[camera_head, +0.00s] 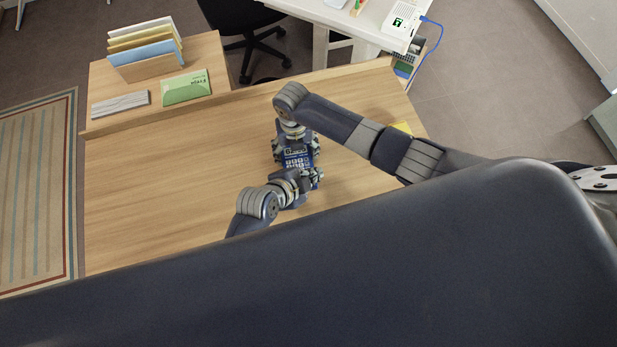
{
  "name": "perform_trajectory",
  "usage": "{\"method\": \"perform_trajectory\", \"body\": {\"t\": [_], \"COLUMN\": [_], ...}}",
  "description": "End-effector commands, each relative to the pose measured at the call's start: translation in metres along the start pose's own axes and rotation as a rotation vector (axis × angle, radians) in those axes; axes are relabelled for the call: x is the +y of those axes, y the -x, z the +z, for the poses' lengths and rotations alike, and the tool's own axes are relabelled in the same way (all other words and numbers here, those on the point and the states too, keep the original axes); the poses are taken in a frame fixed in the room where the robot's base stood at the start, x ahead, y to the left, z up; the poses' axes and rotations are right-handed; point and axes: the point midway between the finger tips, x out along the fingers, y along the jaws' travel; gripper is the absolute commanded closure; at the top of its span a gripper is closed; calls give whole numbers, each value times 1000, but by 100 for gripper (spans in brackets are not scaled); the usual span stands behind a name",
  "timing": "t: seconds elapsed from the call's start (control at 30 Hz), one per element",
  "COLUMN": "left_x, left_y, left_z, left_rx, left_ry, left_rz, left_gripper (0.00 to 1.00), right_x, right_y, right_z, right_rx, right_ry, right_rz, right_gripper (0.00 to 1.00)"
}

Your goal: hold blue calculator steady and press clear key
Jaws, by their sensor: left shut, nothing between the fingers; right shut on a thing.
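The blue calculator (297,161) is on the wooden desk near its middle, with rows of pale keys showing between my two grippers. My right gripper (296,150), its arm coming from the right, is shut on the calculator at its far end. My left gripper (314,178) is shut and empty at the calculator's near end, close to the lower keys. The fingertips are small here, and I cannot tell whether the left one touches a key. The clear key cannot be picked out.
The wooden desk (160,190) is clear at left. A raised shelf at the back left holds a file rack (146,48), a green box (186,87) and a grey item (120,104). A yellow item (403,128) is partly behind my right arm. A chair (245,25) and white table (345,18) stand beyond.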

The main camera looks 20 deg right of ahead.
Motion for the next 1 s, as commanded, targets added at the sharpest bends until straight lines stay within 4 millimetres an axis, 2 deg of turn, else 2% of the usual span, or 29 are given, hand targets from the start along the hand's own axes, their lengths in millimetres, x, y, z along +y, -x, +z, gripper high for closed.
{"method": "perform_trajectory", "body": {"t": [1.0], "left_x": [4], "left_y": [-6], "left_z": [4], "left_rx": [0], "left_ry": [0], "left_rz": [0], "left_gripper": [100], "right_x": [0], "right_y": [-1], "right_z": [-1], "right_rx": [1], "right_ry": [0], "right_rz": [0], "right_gripper": [56]}}
